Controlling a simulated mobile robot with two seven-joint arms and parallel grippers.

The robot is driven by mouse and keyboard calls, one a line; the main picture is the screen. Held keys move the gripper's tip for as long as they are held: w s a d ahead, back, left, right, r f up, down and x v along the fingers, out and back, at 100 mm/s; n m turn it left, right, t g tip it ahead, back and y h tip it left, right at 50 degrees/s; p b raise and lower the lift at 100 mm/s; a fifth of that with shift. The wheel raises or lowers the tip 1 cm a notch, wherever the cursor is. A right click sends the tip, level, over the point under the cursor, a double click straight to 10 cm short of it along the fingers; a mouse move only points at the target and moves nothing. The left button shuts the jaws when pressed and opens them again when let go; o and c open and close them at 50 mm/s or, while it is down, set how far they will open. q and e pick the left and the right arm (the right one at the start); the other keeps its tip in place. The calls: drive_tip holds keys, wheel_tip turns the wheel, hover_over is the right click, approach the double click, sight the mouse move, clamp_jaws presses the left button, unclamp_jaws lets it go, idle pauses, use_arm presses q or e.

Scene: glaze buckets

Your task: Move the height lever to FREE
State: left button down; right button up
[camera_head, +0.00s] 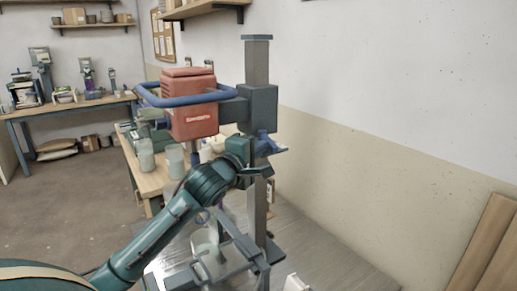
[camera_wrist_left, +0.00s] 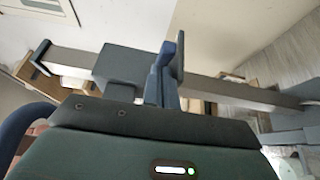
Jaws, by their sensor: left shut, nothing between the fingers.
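The red mixer head (camera_head: 190,105) with its blue ring handle (camera_head: 165,100) is carried by a dark block (camera_head: 258,108) on a grey upright column (camera_head: 257,62). The block also shows in the left wrist view (camera_wrist_left: 122,68). My left gripper (camera_head: 272,149) is at the column just below the block, its fingers shut and empty. In the left wrist view its fingers (camera_wrist_left: 166,75) stand beside the block and in front of the column. Blue parts show at the fingertips; I cannot clearly tell the height lever from the fingers there. No FREE mark is readable. My right gripper is not in view.
A clear bucket (camera_head: 205,241) stands low by the column, partly behind my left arm. A wooden bench (camera_head: 150,183) with jars is behind. The wall is close on the right, with wooden boards (camera_head: 485,245) leaning there.

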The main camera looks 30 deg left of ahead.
sight(273, 149)
use_arm(q)
drive_tip(key=shift+w+d+n+g+y+b, duration=0.4)
drive_tip(key=shift+n+y, duration=0.3)
drive_tip(key=shift+y, duration=0.35)
drive_tip(key=shift+w+d+n+g+y+b, duration=0.15)
drive_tip(key=shift+d+n+y+b, duration=0.3)
drive_tip(key=shift+n+y, duration=0.4)
drive_tip(key=shift+w+d+n+g+y+b, duration=0.3)
drive_tip(key=shift+n+y+b, duration=0.2)
drive_tip(key=shift+y, duration=0.7)
drive_tip(key=shift+w+d, duration=0.25)
drive_tip(key=shift+d, duration=0.05)
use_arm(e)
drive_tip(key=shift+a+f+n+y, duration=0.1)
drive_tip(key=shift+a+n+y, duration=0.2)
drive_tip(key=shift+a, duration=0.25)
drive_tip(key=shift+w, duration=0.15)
